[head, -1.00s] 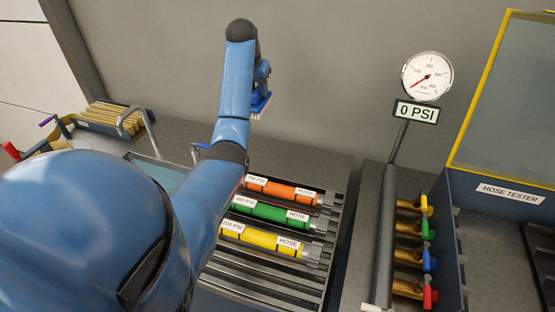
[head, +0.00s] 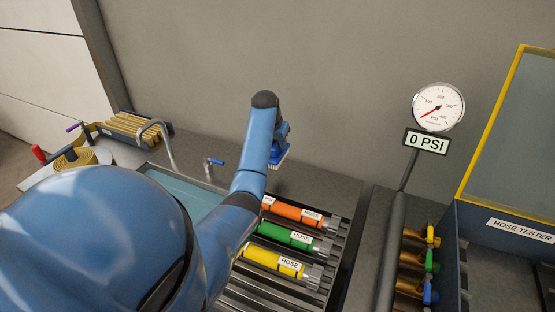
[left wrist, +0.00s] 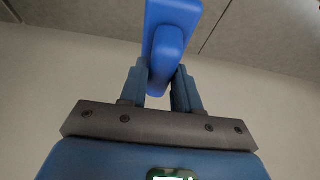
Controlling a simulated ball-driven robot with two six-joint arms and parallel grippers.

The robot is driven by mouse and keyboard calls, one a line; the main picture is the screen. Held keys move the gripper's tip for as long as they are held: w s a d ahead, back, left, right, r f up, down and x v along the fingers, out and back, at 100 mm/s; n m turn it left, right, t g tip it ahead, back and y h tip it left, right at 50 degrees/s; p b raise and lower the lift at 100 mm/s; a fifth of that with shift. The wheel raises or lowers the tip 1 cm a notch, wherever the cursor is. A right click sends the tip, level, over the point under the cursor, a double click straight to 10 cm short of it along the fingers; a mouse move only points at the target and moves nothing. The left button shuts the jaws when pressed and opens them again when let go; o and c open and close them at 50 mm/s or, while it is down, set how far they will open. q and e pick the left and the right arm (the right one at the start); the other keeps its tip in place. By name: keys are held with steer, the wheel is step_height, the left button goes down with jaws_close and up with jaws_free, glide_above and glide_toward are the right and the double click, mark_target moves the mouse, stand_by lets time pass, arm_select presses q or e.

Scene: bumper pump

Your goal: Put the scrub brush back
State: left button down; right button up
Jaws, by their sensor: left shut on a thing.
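The scrub brush is a blue block with pale bristles (head: 282,158) facing down in the head view. My left gripper (head: 281,140) holds it above the counter behind the hose rack, partly hidden by my arm. In the left wrist view my left gripper (left wrist: 159,85) has both fingers closed on the brush's blue handle (left wrist: 166,50). The blue back of the brush extends beyond the fingertips. My right gripper is not in view.
A rack (head: 240,296) holds orange (head: 291,211), green (head: 285,236) and yellow (head: 272,262) hoses. A water-filled sink (head: 190,193) with a tap (head: 166,140) lies left. A gauge (head: 438,107) reading 0 PSI and the hose tester (head: 510,225) stand right. Bare counter lies behind the rack.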

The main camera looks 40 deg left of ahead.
mark_target(278, 152)
arm_select(q)
step_height(278, 152, down, 3)
steer(key=shift+d+r, duration=0.1)
steer(key=shift+d, duration=0.05)
steer(key=shift+f, duration=0.8)
steer(key=shift+f+p, duration=0.35)
steer(key=shift+f, duration=1.6)
steer(key=shift+f, duration=0.1)
steer(key=c, duration=0.8)
jaws_free()
steer(key=v, duration=1.2)
